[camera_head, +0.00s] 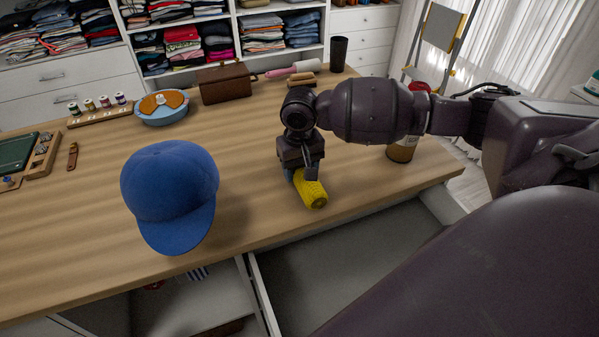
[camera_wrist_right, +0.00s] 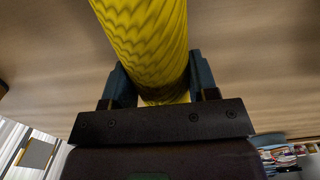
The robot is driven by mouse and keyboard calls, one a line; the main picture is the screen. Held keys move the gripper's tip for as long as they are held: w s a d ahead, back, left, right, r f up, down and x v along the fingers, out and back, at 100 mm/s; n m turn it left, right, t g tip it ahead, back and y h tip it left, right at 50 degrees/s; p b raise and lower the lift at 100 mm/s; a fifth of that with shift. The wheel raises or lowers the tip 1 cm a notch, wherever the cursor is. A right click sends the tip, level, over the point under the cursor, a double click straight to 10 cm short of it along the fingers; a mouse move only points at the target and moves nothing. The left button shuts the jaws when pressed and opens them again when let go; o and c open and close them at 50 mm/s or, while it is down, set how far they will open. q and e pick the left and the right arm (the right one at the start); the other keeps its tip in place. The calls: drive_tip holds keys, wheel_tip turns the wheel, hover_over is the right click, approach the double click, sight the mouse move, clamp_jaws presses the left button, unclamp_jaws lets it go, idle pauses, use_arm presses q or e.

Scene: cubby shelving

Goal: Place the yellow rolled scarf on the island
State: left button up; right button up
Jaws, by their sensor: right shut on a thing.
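The yellow rolled scarf (camera_head: 311,191) is at the wooden top of the island (camera_head: 255,190), near its front edge. My right gripper (camera_head: 306,176) is shut on the scarf from above. In the right wrist view the scarf (camera_wrist_right: 148,45) runs between the two fingers (camera_wrist_right: 162,80), with the wooden surface close behind it. I cannot tell whether the scarf touches the top. My left gripper is not in view.
A blue cap (camera_head: 170,190) is to the left. A brown box (camera_head: 225,82), a blue bowl (camera_head: 162,112) and spools (camera_head: 97,104) are at the back. A jar (camera_head: 402,150) is right of the gripper. Open drawers (camera_head: 350,262) lie below the front edge.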

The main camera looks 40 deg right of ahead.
drive_tip(key=shift+f, duration=0.55)
drive_tip(key=o, duration=1)
drive_tip(key=shift+r, duration=0.15)
wheel_tip(320, 180, up, 11)
drive_tip(key=shift+f+p, duration=0.1)
drive_tip(key=shift+p, duration=0.9)
drive_tip(key=shift+r, duration=0.55)
